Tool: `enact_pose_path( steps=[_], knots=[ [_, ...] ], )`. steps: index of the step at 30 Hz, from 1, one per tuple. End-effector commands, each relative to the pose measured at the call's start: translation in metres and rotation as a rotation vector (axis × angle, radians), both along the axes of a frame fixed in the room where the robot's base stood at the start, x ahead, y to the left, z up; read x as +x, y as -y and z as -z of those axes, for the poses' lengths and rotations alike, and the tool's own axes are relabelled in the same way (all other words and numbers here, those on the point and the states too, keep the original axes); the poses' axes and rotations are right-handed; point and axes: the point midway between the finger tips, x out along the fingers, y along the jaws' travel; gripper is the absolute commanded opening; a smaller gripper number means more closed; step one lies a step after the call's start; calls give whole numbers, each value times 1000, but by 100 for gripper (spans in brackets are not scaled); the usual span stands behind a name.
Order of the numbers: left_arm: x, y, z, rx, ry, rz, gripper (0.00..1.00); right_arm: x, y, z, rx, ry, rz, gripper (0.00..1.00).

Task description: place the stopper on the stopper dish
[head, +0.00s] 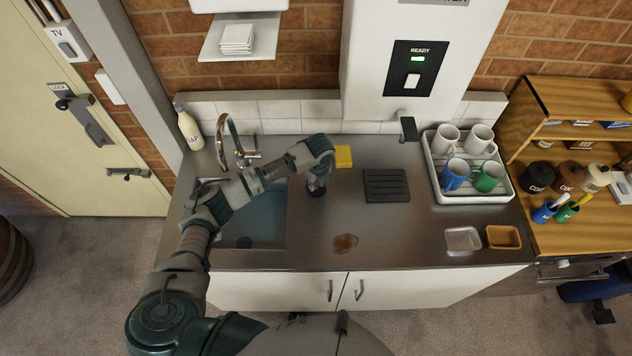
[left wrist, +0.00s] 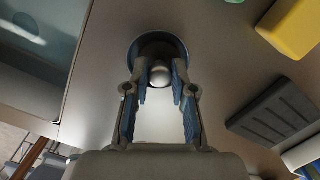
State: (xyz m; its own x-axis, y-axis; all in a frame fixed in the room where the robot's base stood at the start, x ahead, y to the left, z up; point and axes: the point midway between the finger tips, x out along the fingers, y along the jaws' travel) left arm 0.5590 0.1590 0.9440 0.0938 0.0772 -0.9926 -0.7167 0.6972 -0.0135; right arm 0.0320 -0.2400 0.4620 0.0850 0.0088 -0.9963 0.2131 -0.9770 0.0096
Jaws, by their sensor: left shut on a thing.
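The stopper shows in the left wrist view as a pale rounded knob (left wrist: 160,76) between the fingertips of my left gripper (left wrist: 160,88). My left gripper (head: 316,186) is shut on it and points down at the counter just right of the sink. A round dark piece with a bluish rim (left wrist: 134,50) lies around and beyond the knob. It looks like the stopper dish, but I cannot tell whether the stopper touches it. In the head view the gripper mostly hides both. My right gripper is not in view.
The sink (head: 262,225) is to the left, with a tap (head: 228,140) behind it. A yellow sponge (head: 343,156) and a dark ribbed mat (head: 386,185) lie to the right. A mug rack (head: 437,190) and two small trays stand farther right. A brown spill (head: 344,243) marks the front counter.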

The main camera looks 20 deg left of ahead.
Motion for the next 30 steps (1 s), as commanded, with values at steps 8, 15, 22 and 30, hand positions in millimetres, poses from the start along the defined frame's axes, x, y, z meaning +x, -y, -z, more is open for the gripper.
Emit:
enact_pose_path(
  steps=[8, 15, 22, 30],
  knots=[
    [0, 0, 1, 1, -1, 0, 50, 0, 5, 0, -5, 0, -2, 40],
    [0, 0, -2, 0, 0, 0, 50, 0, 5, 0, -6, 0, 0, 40],
    [-3, 3, -40, -1, 4, 0, 50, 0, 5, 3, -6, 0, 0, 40],
    [-9, 8, -97, 0, 1, 0, 50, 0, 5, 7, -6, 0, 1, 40]
  ],
)
